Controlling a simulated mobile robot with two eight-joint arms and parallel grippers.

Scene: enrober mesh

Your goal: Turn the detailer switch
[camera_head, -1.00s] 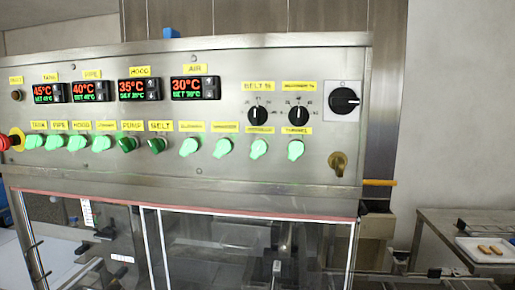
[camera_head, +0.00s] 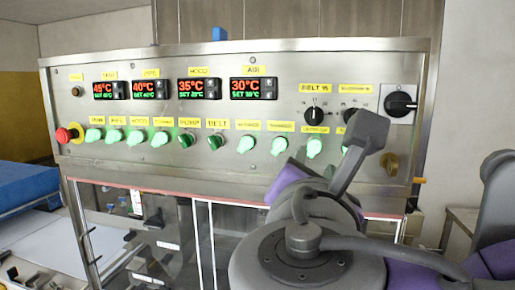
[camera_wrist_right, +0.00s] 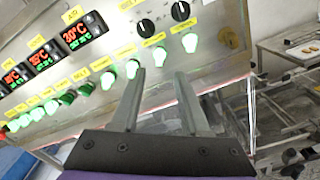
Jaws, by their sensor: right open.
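A row of green rotary switches runs along the lower part of the steel control panel (camera_head: 170,55). At its right end, several switches have small yellow labels too blurred to read, so I cannot tell for sure which is the detailer switch. One of these, a lit green switch (camera_head: 314,148), also shows in the right wrist view (camera_wrist_right: 160,57), just beyond the gap between my fingertips. My right gripper (camera_wrist_right: 161,76) is open and empty, its fingers pointing at the panel. In the head view my right arm partly covers the rightmost green switch (camera_head: 348,146). My left gripper is out of view.
Black dials (camera_head: 314,114) sit above the switches, and a larger black rotary switch (camera_head: 400,104) is at the right. A red emergency button (camera_head: 65,135) sticks out at the left end. Below is a clear-windowed enclosure (camera_head: 160,235). A brass fitting (camera_head: 390,164) juts out at lower right.

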